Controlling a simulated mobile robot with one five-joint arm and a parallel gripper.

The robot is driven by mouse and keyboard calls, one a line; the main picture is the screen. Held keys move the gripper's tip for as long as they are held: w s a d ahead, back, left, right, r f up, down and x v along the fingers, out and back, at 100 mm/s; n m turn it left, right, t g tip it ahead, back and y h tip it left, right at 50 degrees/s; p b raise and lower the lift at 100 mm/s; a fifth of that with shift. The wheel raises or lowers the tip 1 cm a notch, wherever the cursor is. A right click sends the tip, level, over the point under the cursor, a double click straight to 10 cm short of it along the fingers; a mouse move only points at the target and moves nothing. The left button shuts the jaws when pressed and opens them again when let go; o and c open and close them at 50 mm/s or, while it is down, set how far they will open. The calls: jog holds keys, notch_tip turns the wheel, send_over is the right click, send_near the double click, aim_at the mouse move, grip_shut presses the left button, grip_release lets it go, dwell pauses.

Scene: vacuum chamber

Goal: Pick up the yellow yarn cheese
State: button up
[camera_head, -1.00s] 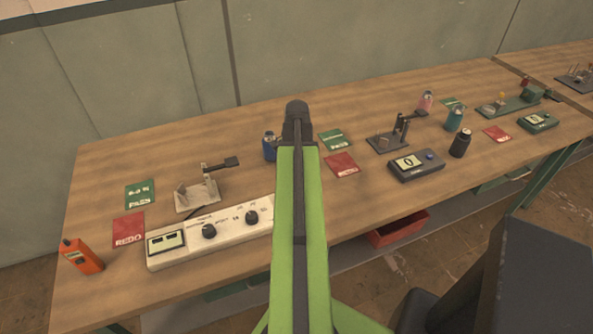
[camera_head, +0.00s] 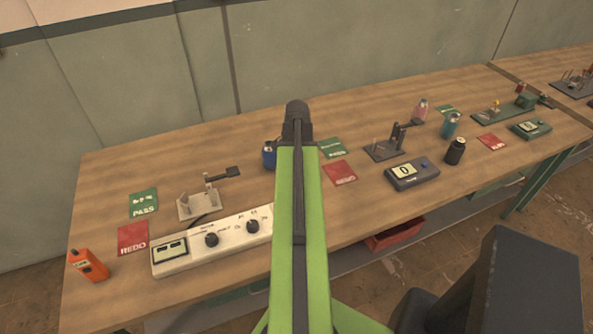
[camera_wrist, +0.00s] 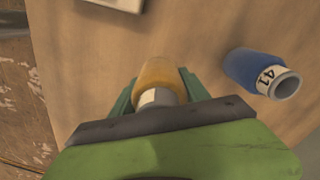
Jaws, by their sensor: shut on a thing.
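The yellow yarn cheese (camera_wrist: 157,73) shows in the wrist view, a yellow-orange wound body with a pale tube end toward the camera. My gripper (camera_wrist: 156,92) is shut on it, with a green finger on each side. A blue yarn cheese (camera_wrist: 262,74) labelled 41 lies to its right in the wrist view, apart from my gripper. I cannot tell whether the yellow cheese touches the bench. In the head view my green arm hides the yellow cheese and my gripper; the blue cheese (camera_head: 269,154) shows just left of the arm.
The wooden bench (camera_head: 120,185) holds a white dial tester (camera_head: 212,241), a grey stand (camera_head: 199,205), an orange handheld meter (camera_head: 88,264) and a dark display unit (camera_head: 412,173). Green PASS and red REDO cards lie about. A pink cone (camera_head: 421,109) and other cheeses stand to the right.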

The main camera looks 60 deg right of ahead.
jog(key=s+d+r+p, duration=0.5)
jog(key=s+r, duration=0.1)
jog(key=s, duration=0.4)
jog(key=shift+s+r+p, duration=0.15)
jog(key=shift+r+p, duration=0.1)
jog(key=shift+p, duration=0.05)
